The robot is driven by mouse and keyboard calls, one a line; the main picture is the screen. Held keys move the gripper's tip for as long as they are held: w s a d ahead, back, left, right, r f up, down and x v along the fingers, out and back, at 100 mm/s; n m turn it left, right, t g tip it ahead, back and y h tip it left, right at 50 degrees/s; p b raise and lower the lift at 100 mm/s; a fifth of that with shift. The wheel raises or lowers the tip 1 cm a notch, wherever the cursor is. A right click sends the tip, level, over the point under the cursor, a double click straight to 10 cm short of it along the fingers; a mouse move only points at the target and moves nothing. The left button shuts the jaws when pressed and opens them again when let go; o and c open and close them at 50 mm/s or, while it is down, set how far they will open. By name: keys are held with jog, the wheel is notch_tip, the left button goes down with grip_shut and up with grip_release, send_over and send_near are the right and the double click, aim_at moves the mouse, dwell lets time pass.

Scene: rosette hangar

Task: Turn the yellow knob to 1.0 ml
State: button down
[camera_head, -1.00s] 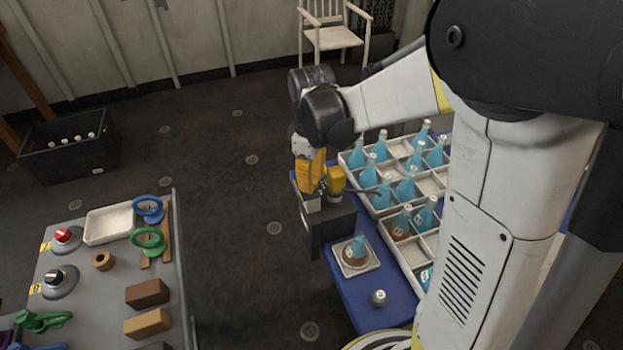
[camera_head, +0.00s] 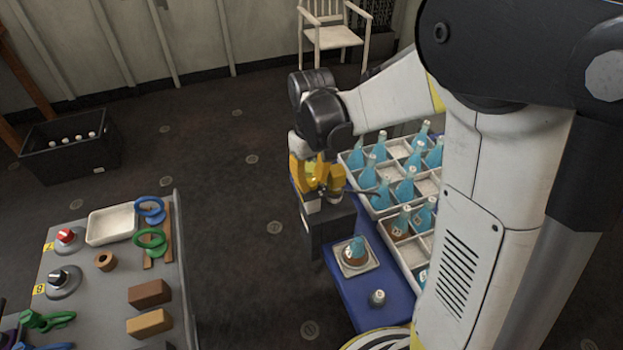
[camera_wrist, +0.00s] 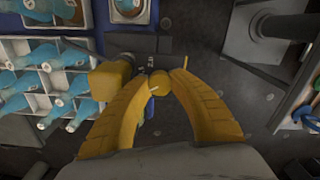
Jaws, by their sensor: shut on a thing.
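The yellow knob (camera_wrist: 160,84) is between the tips of my gripper's yellow fingers (camera_wrist: 159,79) in the wrist view. My gripper is shut on it. A yellow block-shaped part (camera_wrist: 109,80) of the same device is beside the left finger. The device has a dark grey body (camera_head: 330,222) at the left corner of the blue table. In the head view my gripper (camera_head: 311,192) points down at the device, and its fingers largely hide the knob.
A white divided crate (camera_head: 413,249) with blue bottles stands right of the device. A small tray (camera_head: 343,264) with a flask is in front. A grey table (camera_head: 105,275) with knobs, rings and blocks is at left. Dark floor separates the tables.

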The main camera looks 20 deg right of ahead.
aim_at(311, 182)
jog(key=shift+m, duration=0.9)
jog(key=c, duration=1.1)
grip_release()
jog(key=shift+r, duration=0.1)
notch_tip(311, 182, up, 8)
jog(key=shift+f, duration=0.1)
jog(key=shift+a, duration=0.1)
